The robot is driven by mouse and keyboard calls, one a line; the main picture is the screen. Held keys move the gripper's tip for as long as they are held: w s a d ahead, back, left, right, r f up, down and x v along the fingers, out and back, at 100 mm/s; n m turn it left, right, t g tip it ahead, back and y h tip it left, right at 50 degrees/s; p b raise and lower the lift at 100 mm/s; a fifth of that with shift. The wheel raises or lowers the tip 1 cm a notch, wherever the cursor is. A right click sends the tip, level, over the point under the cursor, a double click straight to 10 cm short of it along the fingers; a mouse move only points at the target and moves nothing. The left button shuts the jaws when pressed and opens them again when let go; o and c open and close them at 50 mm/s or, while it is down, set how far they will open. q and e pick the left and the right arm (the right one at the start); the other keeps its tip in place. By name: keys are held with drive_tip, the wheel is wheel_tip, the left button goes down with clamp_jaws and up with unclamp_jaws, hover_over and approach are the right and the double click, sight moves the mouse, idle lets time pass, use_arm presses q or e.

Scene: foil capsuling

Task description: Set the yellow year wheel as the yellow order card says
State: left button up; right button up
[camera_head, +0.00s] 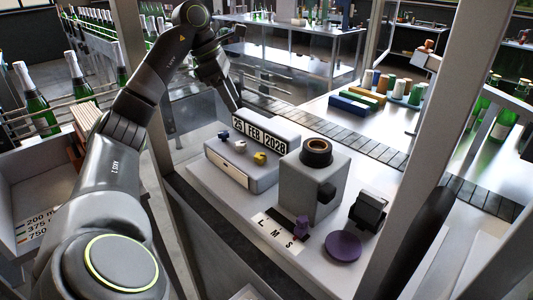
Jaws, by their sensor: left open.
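The yellow year wheel (260,158) is a small yellow knob at the right of a row on the front of the grey date unit (232,172). A white knob (239,147) and a blue knob (223,135) sit to its left. The date display (259,133) above them seems to read 25 FEB 2028; the last digit is small and uncertain. My left gripper (236,107) is open, behind the left end of the display and apart from the yellow wheel. I cannot make out a yellow order card. My right gripper is not in view.
A grey block with a round brown-rimmed opening (317,148) stands right of the date unit. An L M S scale (275,232) and a purple disc (343,246) lie in front. A conveyor (345,133) runs behind. Green bottles (37,98) stand at left, coloured foil stacks (383,84) behind right.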

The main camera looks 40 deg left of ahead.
use_arm(q)
drive_tip(key=s+f+b, duration=0.1)
drive_tip(key=b, duration=0.5)
approach(260, 155)
drive_tip(key=x, duration=0.6)
drive_tip(key=shift+d+f, duration=0.1)
drive_tip(key=shift+f, duration=0.2)
drive_tip(key=shift+w+d+f, duration=0.2)
drive_tip(key=shift+f, duration=0.45)
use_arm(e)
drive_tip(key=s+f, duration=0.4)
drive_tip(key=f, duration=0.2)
use_arm(q)
drive_tip(key=shift+c, duration=0.3)
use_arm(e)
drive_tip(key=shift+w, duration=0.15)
use_arm(q)
drive_tip(key=c, duration=0.9)
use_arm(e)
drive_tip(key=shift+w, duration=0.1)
